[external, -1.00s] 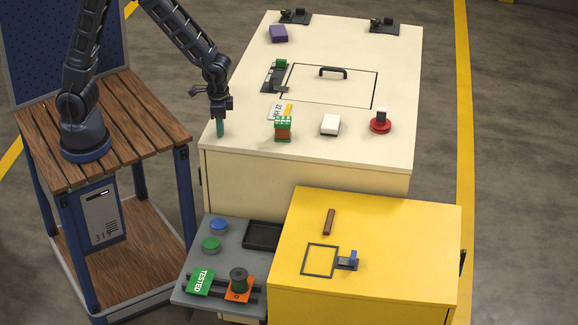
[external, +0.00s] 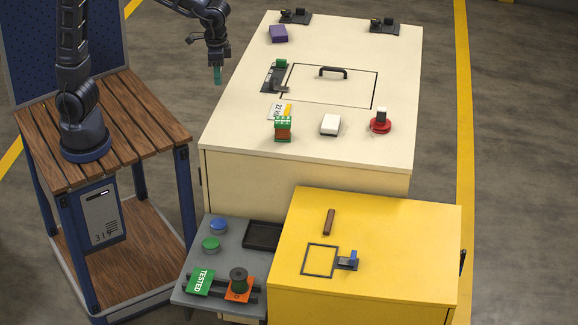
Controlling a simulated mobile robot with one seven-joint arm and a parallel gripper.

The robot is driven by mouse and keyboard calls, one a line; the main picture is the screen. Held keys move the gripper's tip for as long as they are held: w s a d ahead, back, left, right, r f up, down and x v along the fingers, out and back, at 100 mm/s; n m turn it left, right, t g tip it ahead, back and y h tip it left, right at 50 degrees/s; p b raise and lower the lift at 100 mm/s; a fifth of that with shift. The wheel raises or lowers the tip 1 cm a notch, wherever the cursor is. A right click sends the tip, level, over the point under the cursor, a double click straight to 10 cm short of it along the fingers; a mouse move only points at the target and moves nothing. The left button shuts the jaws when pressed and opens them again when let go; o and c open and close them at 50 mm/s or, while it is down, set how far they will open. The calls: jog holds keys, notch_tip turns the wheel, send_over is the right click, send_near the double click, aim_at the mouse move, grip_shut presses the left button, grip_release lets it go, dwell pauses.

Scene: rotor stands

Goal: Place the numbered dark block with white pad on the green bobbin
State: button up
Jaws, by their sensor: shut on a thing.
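My gripper (external: 217,68) is shut on a small teal block (external: 217,77), upright and clear of any surface, at the left of the cream cabinet. A dark green bobbin (external: 239,276) stands on an orange plate (external: 247,293) on the grey side shelf, well below my gripper. No number can be read on any dark block. A white block (external: 330,122) lies on the cream top, and a white-topped piece (external: 381,114) sits on a red round base (external: 380,127) to its right. I cannot tell whether either is the block with the white pad.
A green and orange stack (external: 283,129) stands by a small printed card (external: 276,110) on the cream cabinet (external: 340,155). A handled hatch (external: 350,90) and dark fixtures (external: 385,27) are behind. The yellow cabinet (external: 400,235) carries a brown bar (external: 329,221). A black tray (external: 262,235) lies beside it.

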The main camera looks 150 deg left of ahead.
aim_at(283, 120)
jog(key=w+a+r+m, duration=0.1)
jog(key=w+a+r, duration=0.3)
jog(key=w+a, duration=0.3)
jog(key=w+a+r+m, duration=0.2)
jog(key=w+a+r, duration=0.1)
jog(key=w+a, duration=0.4)
jog(key=f, duration=0.6)
jog(key=s+a+f, duration=0.1)
jog(key=f, duration=1.2)
jog(key=shift+s+a+f, duration=0.2)
jog(key=shift+f, duration=0.05)
jog(key=shift+f, duration=0.15)
jog(key=o, duration=1)
jog(key=shift+c, duration=0.2)
notch_tip(283, 120, up, 12)
jog(key=shift+d+r, duration=0.1)
jog(key=shift+r, duration=0.1)
